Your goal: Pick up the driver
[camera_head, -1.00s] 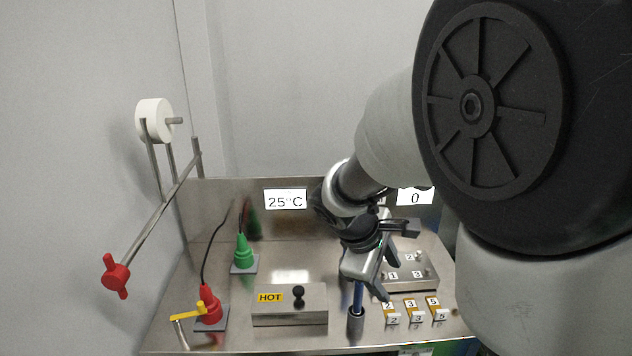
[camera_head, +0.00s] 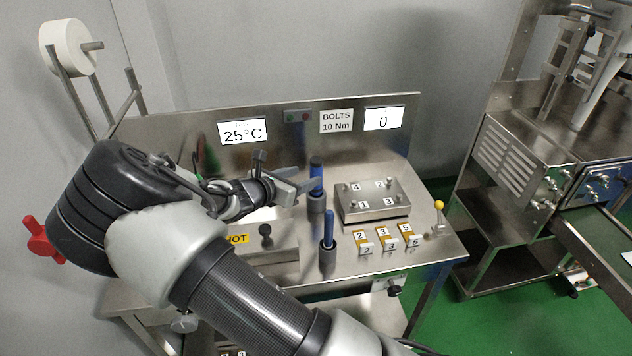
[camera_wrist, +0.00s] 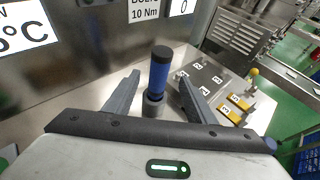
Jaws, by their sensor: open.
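A thick blue-handled driver (camera_head: 316,178) with a black top stands upright in a grey holder (camera_head: 316,205) near the back panel. A second, thinner blue tool (camera_head: 328,225) stands in another grey holder in front of it. I cannot tell for sure which one the task means. My gripper (camera_head: 304,187) is open and level, reaching in from the left at the thick driver. In the wrist view, the thick driver (camera_wrist: 160,72) stands upright beyond and between the two spread fingers (camera_wrist: 159,84). My gripper is not closed on it.
A metal plate with numbered bolts (camera_head: 372,200) lies right of the drivers. Several numbered yellow-and-white blocks (camera_head: 383,240) sit in front of it. A yellow-knobbed lever (camera_head: 438,215) stands at the right edge. A HOT box with a black knob (camera_head: 266,232) is partly behind my arm.

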